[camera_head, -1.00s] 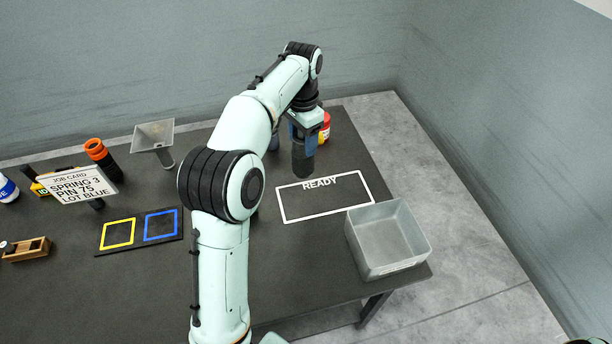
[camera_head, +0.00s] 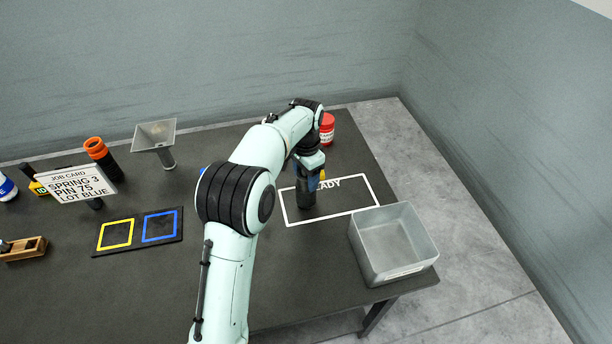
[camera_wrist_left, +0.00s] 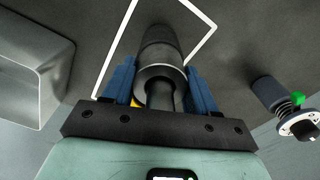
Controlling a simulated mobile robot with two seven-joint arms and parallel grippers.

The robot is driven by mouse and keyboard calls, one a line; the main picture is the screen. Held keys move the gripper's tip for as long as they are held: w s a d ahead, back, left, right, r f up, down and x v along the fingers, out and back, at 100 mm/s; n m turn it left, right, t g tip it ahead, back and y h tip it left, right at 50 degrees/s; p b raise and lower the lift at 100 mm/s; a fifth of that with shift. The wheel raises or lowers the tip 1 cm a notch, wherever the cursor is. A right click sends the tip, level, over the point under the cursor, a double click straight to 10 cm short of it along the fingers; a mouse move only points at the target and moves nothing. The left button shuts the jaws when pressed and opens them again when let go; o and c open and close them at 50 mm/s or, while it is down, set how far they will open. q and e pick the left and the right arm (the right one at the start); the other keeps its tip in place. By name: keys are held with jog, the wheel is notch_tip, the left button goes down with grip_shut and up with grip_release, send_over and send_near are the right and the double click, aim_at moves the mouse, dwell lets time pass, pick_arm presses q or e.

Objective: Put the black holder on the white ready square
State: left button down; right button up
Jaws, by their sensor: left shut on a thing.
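The black holder (camera_head: 305,199) is a dark upright cylinder. In the left wrist view the holder (camera_wrist_left: 162,48) points away from the camera, its neck between two blue fingers. My left gripper (camera_head: 309,178) is shut on it; the gripper also shows in the left wrist view (camera_wrist_left: 161,92). The white ready square (camera_head: 333,212) is a white outline on the dark table, its label partly hidden by the gripper. The holder is over the left part of it. I cannot tell whether its base touches the table. My right gripper is not in view.
A grey metal bin (camera_head: 382,268) stands right of the square, near the table edge. A red-lidded jar (camera_head: 327,130) stands behind. A hopper (camera_head: 155,134), an orange-topped black cylinder (camera_head: 101,158), a job card (camera_head: 75,185) and a yellow-and-blue-marked mat (camera_head: 139,246) are on the left.

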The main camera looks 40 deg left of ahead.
pick_arm(q)
jog(key=shift+w, duration=0.1)
jog(key=shift+c, duration=1.6)
grip_release()
jog(key=shift+f, duration=0.1)
notch_tip(320, 180, up, 12)
jog(key=shift+r+p, duration=0.15)
jog(key=shift+p, duration=1.05)
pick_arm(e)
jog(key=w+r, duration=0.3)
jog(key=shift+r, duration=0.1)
